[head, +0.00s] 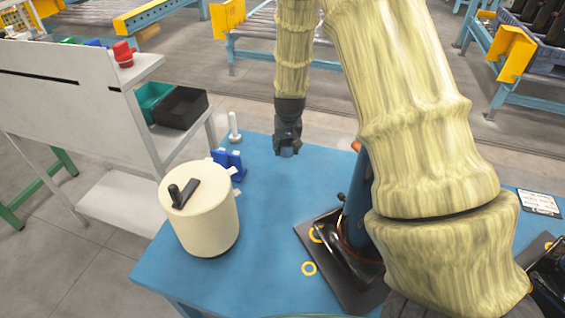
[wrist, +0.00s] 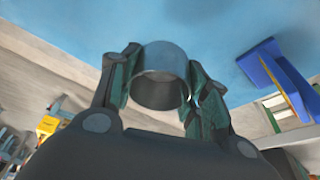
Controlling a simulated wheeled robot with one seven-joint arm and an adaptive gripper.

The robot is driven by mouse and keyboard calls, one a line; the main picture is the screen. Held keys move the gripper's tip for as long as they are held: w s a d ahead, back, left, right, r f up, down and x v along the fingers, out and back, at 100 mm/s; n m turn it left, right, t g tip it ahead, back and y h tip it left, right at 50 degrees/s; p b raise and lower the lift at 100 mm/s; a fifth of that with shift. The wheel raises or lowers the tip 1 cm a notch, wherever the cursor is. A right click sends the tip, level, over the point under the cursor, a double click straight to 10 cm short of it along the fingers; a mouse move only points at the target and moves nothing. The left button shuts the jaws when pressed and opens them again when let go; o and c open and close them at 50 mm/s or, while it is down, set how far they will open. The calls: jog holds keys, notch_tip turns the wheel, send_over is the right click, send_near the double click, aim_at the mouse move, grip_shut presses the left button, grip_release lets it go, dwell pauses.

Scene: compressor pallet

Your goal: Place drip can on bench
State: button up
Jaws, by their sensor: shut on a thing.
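My gripper (wrist: 160,95) is shut on the drip can (wrist: 162,62), a small grey cylinder between its two fingers in the wrist view. In the head view my gripper (head: 287,143) points down over the far part of the blue bench (head: 265,225). There the can (head: 287,152) shows only as a small grey-blue bit below the fingers. I cannot tell whether the can touches the bench top.
A cream lidded pot (head: 203,215) stands at the bench's left front. A blue holder (head: 228,163) and a white peg (head: 234,128) stand left of my gripper. The middle of the bench is clear.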

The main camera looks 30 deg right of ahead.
aim_at(287, 168)
jog(key=f, duration=0.3)
jog(key=shift+s+d+f, duration=0.15)
jog(key=shift+d+f, duration=0.05)
jog(key=shift+f, duration=0.35)
jog(key=shift+s+f+p, duration=0.1)
jog(key=shift+f+p, duration=0.2)
jog(key=shift+f, duration=1.7)
jog(key=shift+f, duration=0.1)
jog(key=o, duration=1)
jog(key=shift+c, duration=0.2)
